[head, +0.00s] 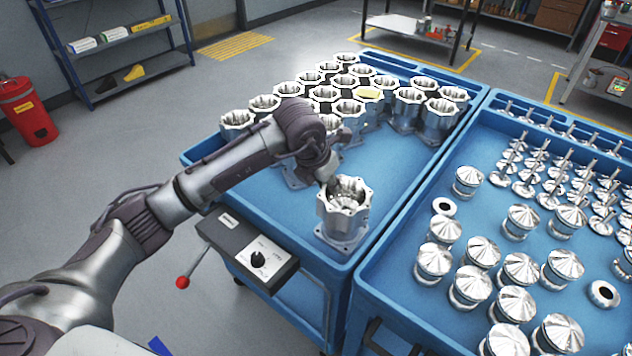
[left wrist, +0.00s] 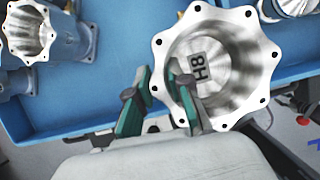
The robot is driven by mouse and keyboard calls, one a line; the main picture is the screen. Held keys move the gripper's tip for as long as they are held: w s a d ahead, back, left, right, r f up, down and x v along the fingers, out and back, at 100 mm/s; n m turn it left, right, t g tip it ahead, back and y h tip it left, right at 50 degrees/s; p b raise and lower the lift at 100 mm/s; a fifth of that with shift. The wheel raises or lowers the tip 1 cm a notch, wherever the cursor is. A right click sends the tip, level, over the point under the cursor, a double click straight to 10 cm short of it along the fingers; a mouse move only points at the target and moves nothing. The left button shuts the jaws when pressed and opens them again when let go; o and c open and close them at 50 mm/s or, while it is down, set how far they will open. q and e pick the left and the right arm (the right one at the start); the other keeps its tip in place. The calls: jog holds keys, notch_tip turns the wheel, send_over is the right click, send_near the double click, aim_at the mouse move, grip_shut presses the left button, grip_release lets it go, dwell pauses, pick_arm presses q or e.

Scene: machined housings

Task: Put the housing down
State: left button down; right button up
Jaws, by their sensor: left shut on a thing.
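The housing (head: 345,212) is a shiny metal cup with a scalloped, bolt-holed rim and a square base flange. It is upright over the near right corner of the left blue cart (head: 400,215). I cannot tell whether its base touches the cart's surface. My left gripper (head: 329,183) is at its far-left rim. In the left wrist view the housing (left wrist: 237,60) shows its open mouth and an "H8" label inside. The left gripper (left wrist: 158,103) is shut on its wall, one green-sided finger inside and one outside. My right gripper is not in view.
The cart floor right of the held housing is clear. A control box (head: 257,259) with a red-knobbed lever is in front. The right cart (head: 400,290) holds machined parts.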

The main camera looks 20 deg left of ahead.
pick_arm(q)
jog(key=w+a+f+p, duration=0.2)
jog(key=w+a+f, duration=0.1)
jog(key=f, duration=0.4)
jog(key=shift+w+a, duration=0.15)
jog(key=shift+a, duration=0.55)
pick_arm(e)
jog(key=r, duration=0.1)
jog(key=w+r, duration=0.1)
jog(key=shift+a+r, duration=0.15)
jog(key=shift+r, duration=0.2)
pick_arm(q)
jog(key=shift+f, duration=0.1)
jog(key=c, duration=1.1)
grip_release()
jog(key=shift+f, duration=0.1)
